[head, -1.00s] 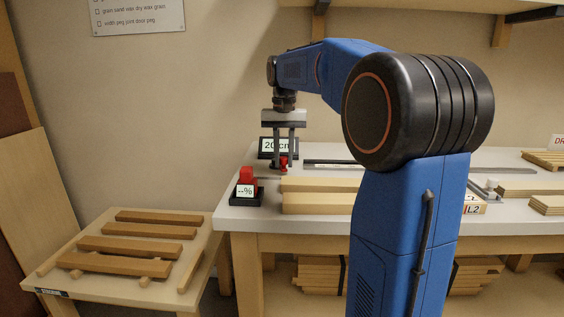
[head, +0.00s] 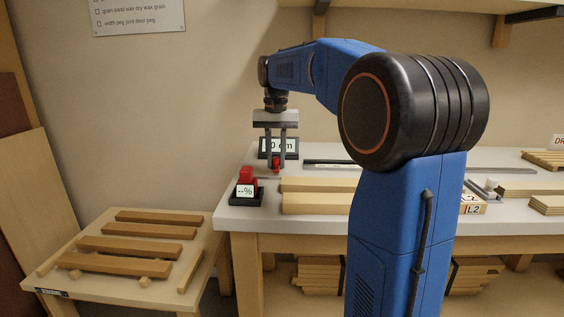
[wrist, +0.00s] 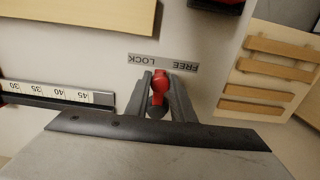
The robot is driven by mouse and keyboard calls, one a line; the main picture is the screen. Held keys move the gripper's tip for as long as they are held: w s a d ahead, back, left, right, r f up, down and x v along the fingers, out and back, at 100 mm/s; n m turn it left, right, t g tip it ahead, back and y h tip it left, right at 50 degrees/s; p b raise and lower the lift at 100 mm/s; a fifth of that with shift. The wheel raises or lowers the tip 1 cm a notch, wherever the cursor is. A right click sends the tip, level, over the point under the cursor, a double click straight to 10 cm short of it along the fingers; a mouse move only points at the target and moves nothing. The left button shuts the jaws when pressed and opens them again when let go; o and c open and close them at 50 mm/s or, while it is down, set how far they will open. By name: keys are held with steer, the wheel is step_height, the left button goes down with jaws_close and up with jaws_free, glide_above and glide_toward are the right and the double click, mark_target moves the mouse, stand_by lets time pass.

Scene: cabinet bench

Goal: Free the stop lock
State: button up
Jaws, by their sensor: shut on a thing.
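The stop lock is a small red lever (wrist: 159,86) on the bench, under a strip lettered FREE and LOCK (wrist: 163,62), upside down in the wrist view. The lever lies about midway between the two words. My gripper (wrist: 160,92) is shut on the lever, one finger on each side. In the head view my gripper (head: 276,164) points down at the bench's back left, with the red lever (head: 276,168) between its fingertips.
A display reading in cm (head: 291,146) stands just behind my gripper. A red-topped box marked --% (head: 245,190) is close in front. Boards (head: 318,203) lie to the right. A scale rail (wrist: 60,94) runs left in the wrist view. A low table (head: 95,285) holds wooden bars.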

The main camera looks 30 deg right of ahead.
steer(key=shift+w+a, duration=0.1)
steer(key=shift+a, duration=0.05)
steer(key=shift+w+a, duration=0.55)
steer(key=shift+a, duration=0.15)
steer(key=shift+w, duration=0.1)
steer(key=shift+w+a, duration=0.55)
steer(key=shift+w, duration=0.2)
steer(key=shift+w+a, duration=0.2)
steer(key=shift+w, duration=0.2)
stand_by(0.8)
steer(key=o, duration=0.7)
steer(key=shift+o, duration=0.2)
